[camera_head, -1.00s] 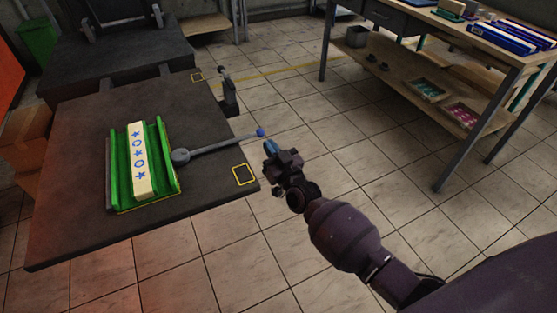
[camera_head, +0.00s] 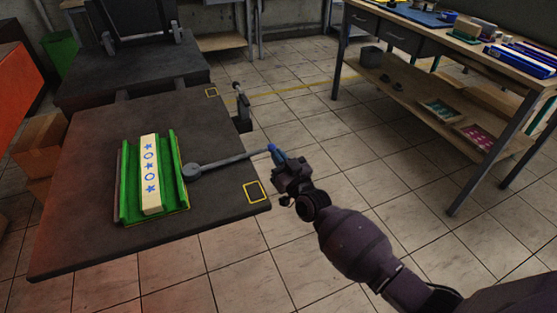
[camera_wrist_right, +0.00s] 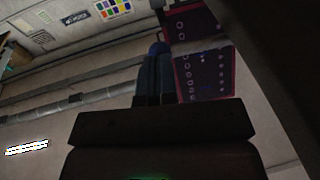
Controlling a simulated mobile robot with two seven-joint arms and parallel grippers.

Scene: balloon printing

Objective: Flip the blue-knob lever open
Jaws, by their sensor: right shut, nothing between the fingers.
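The lever (camera_head: 235,159) is a grey bar that runs from a round pivot (camera_head: 191,171) on the dark table to a blue knob (camera_head: 271,148) past the table's right edge. My right gripper (camera_head: 279,156) is shut and empty, with its blue fingertips right at the knob; I cannot tell whether they touch it. In the right wrist view the shut fingers (camera_wrist_right: 154,75) point up, with the blue knob (camera_wrist_right: 159,47) at their tips. My left gripper is not in view.
A green holder (camera_head: 179,193) with a cream printing block (camera_head: 150,172) lies left of the pivot. A small upright fixture (camera_head: 242,112) stands at the table's (camera_head: 85,240) right edge. A workbench (camera_head: 425,50) stands at the back right. Open tiled floor lies between them.

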